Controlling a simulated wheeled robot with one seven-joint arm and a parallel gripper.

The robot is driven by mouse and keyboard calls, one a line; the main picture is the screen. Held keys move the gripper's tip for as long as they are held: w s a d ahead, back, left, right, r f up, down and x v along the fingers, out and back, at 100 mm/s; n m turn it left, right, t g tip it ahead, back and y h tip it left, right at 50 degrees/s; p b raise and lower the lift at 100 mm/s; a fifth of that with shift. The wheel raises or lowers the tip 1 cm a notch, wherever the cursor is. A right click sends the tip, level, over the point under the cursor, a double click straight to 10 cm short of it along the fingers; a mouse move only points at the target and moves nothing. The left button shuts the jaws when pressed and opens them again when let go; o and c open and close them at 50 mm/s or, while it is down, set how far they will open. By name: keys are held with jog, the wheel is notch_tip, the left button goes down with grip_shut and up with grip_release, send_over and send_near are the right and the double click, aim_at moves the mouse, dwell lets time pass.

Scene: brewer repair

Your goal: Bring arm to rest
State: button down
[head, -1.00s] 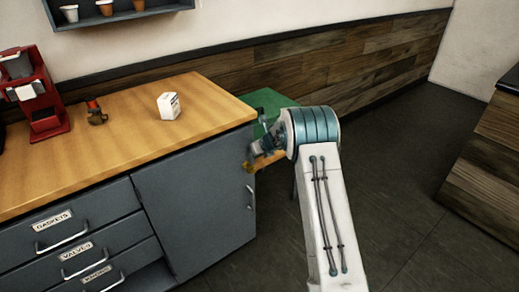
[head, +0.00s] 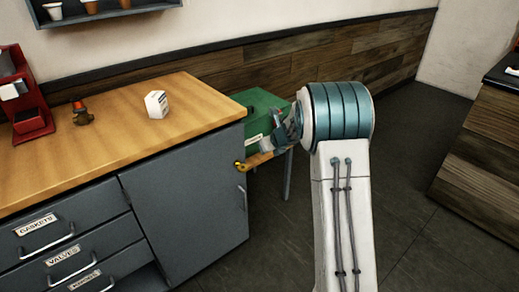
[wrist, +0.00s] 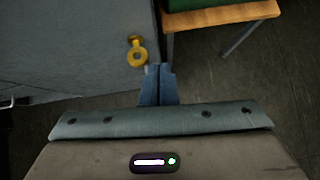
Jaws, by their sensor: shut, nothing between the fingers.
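My gripper (wrist: 157,84) shows in the wrist view with its two blue-grey fingers together and nothing between them. In the head view my arm reaches forward beside the right end of the wooden counter, and my wrist is in front of a green box (head: 258,105). The fingertips are hard to make out in the head view. A yellow ring-shaped piece (wrist: 138,50) is just beyond the fingers in the wrist view, against the grey cabinet side. It also shows in the head view (head: 240,166) near the cabinet's corner. I cannot tell whether the gripper touches it.
Labelled drawers sit below. A small wooden stand (wrist: 222,16) bears the green box. Open dark floor (head: 410,150) lies to the right.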

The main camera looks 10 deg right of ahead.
jog(key=s+d+r+m+t+h+p, duration=0.1)
jog(key=s+d+r+m+h+p, duration=0.3)
jog(key=r+m, duration=0.55)
jog(key=s+d+r+m+t+h+p, duration=0.1)
jog(key=s+d+r+m+h, duration=0.1)
jog(key=s+r+m, duration=0.65)
jog(key=s+a+r+m+g+y+p, duration=0.1)
jog(key=s+a+m+g+p, duration=0.2)
jog(key=s+m, duration=0.8)
jog(key=s+a+r+m+g+y+p, duration=0.1)
jog(key=s+a+r+m+g+p, duration=0.1)
jog(key=s+m, duration=1)
jog(key=s+a+g+p, duration=0.1)
jog(key=s+g, duration=0.1)
jog(key=s, duration=0.4)
jog(key=shift+s, duration=0.3)
jog(key=shift+a, duration=0.1)
